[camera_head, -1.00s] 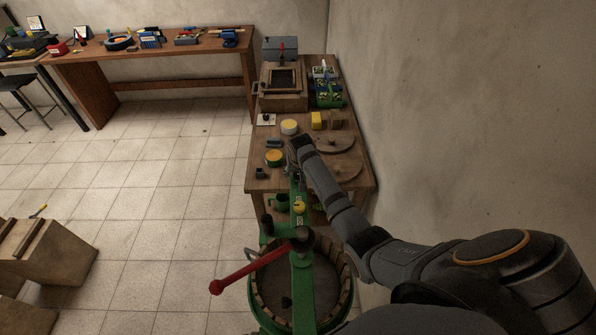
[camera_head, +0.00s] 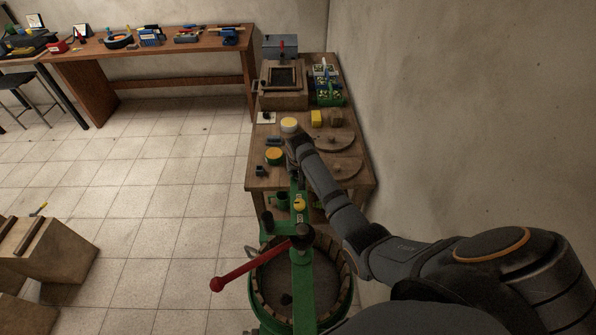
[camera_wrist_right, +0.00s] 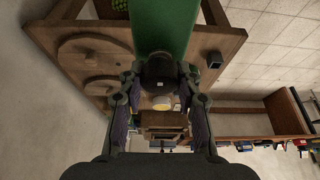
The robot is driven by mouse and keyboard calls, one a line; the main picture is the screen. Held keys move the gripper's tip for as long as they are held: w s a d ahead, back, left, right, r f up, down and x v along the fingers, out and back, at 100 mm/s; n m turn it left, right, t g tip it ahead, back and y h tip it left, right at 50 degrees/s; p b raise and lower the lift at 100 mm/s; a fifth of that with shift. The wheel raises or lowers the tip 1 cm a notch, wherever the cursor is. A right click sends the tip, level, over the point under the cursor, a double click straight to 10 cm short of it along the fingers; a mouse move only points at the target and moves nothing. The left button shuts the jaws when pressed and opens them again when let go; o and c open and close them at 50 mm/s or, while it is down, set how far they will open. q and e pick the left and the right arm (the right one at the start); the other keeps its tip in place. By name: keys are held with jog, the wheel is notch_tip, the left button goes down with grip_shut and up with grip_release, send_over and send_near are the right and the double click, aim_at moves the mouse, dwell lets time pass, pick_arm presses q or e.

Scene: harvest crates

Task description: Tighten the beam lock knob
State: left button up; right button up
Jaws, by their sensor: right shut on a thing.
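The green press (camera_head: 341,306) stands at the front of the head view, its green beam (camera_head: 300,262) running away from me toward the table. The wrist view shows a dark round knob with a small pale mark, the beam lock knob (camera_wrist_right: 160,68), on the green beam (camera_wrist_right: 163,22). My right gripper (camera_wrist_right: 160,84) has a finger on each side of this knob and is shut on it. In the head view my right gripper (camera_head: 295,166) is small and dark at the beam's far end, and the knob is hard to make out there. My left gripper is not in view.
A red lever (camera_head: 245,272) sticks out left from the press. The wooden table (camera_head: 258,150) behind holds round wooden discs (camera_head: 332,139), yellow-topped jars (camera_head: 274,156) and a wooden box (camera_head: 283,100). A wall rises close on the right.

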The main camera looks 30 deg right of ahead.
jog(key=m+g+h, duration=0.1)
jog(key=m, duration=0.3)
jog(key=shift+m+h+b, duration=0.4)
jog(key=shift+m, duration=0.7)
jog(key=m+g+b, duration=0.1)
jog(key=m, duration=0.1)
jog(key=shift+f+m, duration=0.1)
jog(key=shift+m, duration=0.3)
jog(key=m+g+b, duration=0.1)
jog(key=m+b, duration=0.1)
jog(key=shift+w+m+h+b, duration=0.1)
jog(key=shift+m+h+b, duration=0.2)
jog(key=shift+h, duration=0.1)
jog(key=m+g+b, duration=0.1)
jog(key=m+b, duration=0.2)
jog(key=shift+m+g, duration=0.3)
jog(key=shift+r+m+g+b, duration=0.25)
jog(key=shift+m+g+b, duration=0.35)
jog(key=shift+m+b, duration=1.15)
